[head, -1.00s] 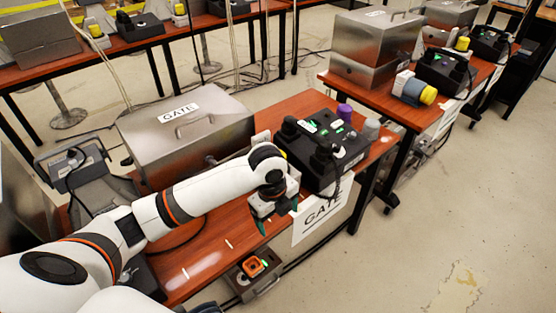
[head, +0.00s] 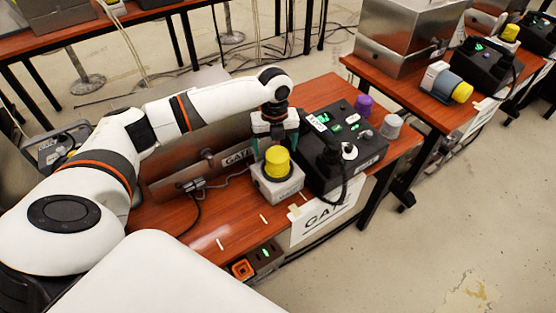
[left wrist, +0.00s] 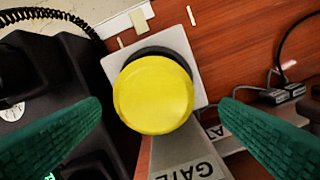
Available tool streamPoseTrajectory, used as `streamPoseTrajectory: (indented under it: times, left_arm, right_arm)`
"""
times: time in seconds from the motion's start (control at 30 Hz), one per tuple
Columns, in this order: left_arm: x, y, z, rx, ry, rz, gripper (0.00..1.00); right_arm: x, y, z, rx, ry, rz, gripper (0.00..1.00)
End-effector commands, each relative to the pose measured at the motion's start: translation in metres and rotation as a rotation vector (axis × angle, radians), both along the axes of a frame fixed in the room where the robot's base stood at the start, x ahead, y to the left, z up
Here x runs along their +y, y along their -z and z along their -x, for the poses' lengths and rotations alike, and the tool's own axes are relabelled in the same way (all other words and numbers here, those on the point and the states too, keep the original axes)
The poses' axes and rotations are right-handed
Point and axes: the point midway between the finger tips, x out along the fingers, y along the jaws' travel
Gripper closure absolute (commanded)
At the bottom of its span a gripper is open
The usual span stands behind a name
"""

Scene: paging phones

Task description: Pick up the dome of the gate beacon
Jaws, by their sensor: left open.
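The gate beacon's yellow dome (head: 277,162) sits on its grey box base (head: 274,190) on the wooden table, in front of the metal case. In the left wrist view the dome (left wrist: 153,95) is seen from above, on a dark ring over the pale base (left wrist: 192,62). My left gripper (head: 275,140) is open, just behind and above the dome in the head view. Its green fingers stand wide apart on either side of the dome in the left wrist view, and nothing is between them in contact. My right gripper is not in view.
A black phone console (head: 345,145) stands close to the right of the beacon. A purple dome (head: 363,104) and a clear grey dome (head: 391,126) stand behind it. The metal case (head: 190,165) labelled GATE is on the left, with cables in front.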

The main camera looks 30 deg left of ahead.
Motion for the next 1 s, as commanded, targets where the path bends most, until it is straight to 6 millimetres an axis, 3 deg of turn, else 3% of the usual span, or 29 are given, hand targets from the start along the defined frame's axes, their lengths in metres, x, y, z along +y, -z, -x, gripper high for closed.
streamPoseTrajectory:
  times: [0.23, 0.43, 0.7, 1.0]
  left_arm:
    - [-0.007, 0.028, 0.001, 0.003, 0.001, 0.0, 0.15]
    - [-0.008, 0.051, 0.001, 0.0, 0.0, -0.001, 0.15]
    - [-0.008, 0.054, 0.001, -0.001, 0.001, -0.001, 0.16]
    - [-0.008, 0.053, 0.001, -0.001, 0.0, -0.001, 0.64]
  right_arm:
    - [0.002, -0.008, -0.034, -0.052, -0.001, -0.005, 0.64]
    - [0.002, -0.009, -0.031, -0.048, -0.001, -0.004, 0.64]
    - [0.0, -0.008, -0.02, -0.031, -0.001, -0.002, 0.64]
    - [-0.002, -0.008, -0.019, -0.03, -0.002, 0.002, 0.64]
